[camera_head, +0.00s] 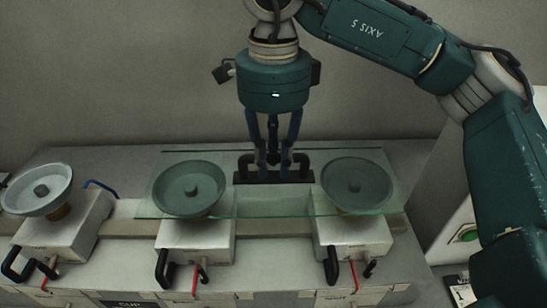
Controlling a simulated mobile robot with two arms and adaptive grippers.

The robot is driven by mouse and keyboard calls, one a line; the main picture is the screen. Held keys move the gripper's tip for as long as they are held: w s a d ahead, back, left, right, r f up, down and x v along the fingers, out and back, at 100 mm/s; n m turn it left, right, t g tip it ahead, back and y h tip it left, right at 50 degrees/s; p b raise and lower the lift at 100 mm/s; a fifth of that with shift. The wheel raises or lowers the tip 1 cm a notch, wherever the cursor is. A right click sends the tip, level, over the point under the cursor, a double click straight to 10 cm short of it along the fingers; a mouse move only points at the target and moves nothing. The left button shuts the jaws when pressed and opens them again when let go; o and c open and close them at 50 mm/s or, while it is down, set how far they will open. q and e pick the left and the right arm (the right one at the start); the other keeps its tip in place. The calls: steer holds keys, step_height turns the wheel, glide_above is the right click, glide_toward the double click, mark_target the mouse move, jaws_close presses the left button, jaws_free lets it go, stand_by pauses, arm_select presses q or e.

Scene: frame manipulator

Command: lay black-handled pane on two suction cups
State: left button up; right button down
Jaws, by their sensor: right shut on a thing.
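The glass pane (265,207) is clear and greenish, with a black handle (245,177) standing along its middle. My right gripper (274,160) comes down from above and is shut on the black handle. The pane spans over the left suction cup (188,190) and the right suction cup (357,186), which both show through the glass. I cannot tell whether the pane touches the cups or hangs just above them. My left gripper is not in view.
A third, uncovered cup (38,190) stands on its own block at the far left. Black bent handles and red levers stick out at the front of the blocks. A pale cabinet with a green button (467,236) stands at the right. A plain wall (120,70) is behind.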

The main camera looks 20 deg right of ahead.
mark_target(273, 159)
steer(key=shift+f+b, duration=0.15)
steer(key=shift+b, duration=0.2)
stand_by(0.5)
steer(key=c, duration=1.6)
jaws_free()
steer(key=shift+c, duration=0.2)
steer(key=shift+o, duration=0.9)
steer(key=shift+s, duration=0.1)
steer(key=shift+f, duration=0.1)
step_height(273, 159, up, 12)
